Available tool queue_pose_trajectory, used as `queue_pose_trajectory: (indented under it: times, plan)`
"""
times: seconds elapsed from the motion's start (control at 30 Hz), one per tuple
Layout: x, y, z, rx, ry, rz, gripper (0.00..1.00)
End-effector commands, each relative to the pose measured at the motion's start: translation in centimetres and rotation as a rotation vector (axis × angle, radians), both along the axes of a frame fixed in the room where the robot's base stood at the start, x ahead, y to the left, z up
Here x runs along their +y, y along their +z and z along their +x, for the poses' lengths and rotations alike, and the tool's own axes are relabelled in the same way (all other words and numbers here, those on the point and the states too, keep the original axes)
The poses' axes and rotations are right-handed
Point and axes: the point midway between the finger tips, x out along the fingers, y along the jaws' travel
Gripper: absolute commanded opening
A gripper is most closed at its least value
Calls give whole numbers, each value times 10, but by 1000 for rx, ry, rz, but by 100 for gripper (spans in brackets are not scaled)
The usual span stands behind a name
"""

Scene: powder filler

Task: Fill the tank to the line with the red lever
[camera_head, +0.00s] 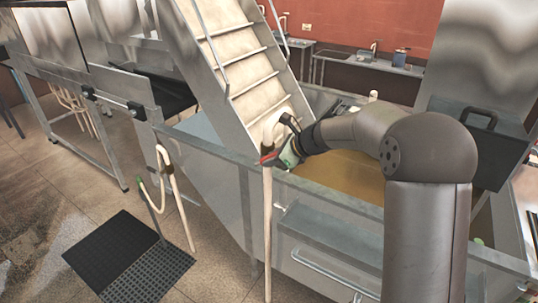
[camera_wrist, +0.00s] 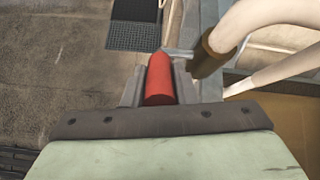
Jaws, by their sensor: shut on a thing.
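The red lever (camera_wrist: 160,82) sits between the fingers of my gripper (camera_wrist: 160,92) in the wrist view, pointing away from the palm. In the head view the red lever (camera_head: 267,157) shows as a small red tip at the top of a cream pipe (camera_head: 267,225). My gripper (camera_head: 280,153) is shut on it there, with my arm reaching in from the right. The tank (camera_head: 238,195) is a grey metal-framed basin holding brownish-yellow contents (camera_head: 350,180). I cannot make out a fill line; my arm hides part of the tank.
A metal staircase (camera_head: 235,65) stands behind the lever. A brown collar and curved pipe (camera_wrist: 212,52) are close to my gripper's right side. A second cream pipe (camera_head: 172,185) and a black floor mat (camera_head: 125,255) are at left. A dark panel (camera_head: 490,150) is at right.

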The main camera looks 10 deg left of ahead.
Motion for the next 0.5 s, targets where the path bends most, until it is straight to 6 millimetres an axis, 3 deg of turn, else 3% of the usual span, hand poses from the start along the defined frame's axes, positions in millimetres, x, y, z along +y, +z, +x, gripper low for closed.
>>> queue_pose_trajectory:
  times: [0.33,0.37,0.4,0.5]
  plan:
    - [0,1,1,-2,-2,-1,0]
    - [0,1,1,-2,-2,-1,34]
    - [0,1,1,-1,-2,-1,45]
    - [0,1,0,-1,-2,-1,47]
